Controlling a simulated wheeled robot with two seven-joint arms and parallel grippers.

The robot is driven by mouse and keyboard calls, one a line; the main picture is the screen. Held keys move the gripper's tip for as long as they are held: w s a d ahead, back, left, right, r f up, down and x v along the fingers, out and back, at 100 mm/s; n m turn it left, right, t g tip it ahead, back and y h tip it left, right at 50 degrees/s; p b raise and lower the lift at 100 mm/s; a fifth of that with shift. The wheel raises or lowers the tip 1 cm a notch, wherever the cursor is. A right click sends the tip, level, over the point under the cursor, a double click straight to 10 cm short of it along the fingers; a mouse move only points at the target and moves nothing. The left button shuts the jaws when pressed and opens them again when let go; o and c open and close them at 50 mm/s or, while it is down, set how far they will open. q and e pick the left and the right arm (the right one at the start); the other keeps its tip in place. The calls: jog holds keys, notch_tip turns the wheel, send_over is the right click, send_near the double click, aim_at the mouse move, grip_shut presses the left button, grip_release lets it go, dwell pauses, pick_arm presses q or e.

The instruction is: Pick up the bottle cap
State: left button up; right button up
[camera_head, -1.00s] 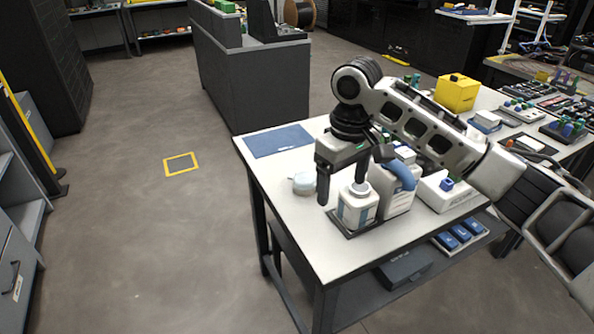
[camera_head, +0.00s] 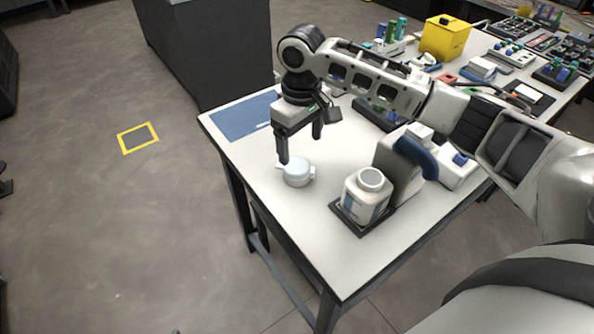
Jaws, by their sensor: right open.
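A white bottle (camera_head: 364,201) with a blue label stands upright in a dark tray (camera_head: 346,220) near the table's front edge. Its round, pale grey-white top (camera_head: 371,180) faces up; I cannot tell whether this is a cap or an open neck. My right gripper (camera_head: 301,149) is open, fingers pointing down, behind and to the left of the bottle. Nothing shows between its fingers. My left gripper is not in view.
A blue mat (camera_head: 242,118) lies at the table's left. A white and grey dispenser with a blue handle (camera_head: 415,157) stands right of the bottle. A yellow box (camera_head: 443,38) and tool trays fill the back. White tabletop (camera_head: 335,255) is clear in front.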

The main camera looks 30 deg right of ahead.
aim_at(295, 164)
notch_tip(295, 164, down, 3)
jog(key=shift+r, duration=0.1)
jog(key=f, duration=0.2)
jog(key=a+f, duration=0.1)
jog(key=f, duration=0.1)
jog(key=shift+w+f, duration=0.1)
jog(key=shift+w, duration=0.2)
jog(key=shift+d+f, duration=0.1)
jog(key=shift+f, duration=0.45)
jog(key=c, duration=1)
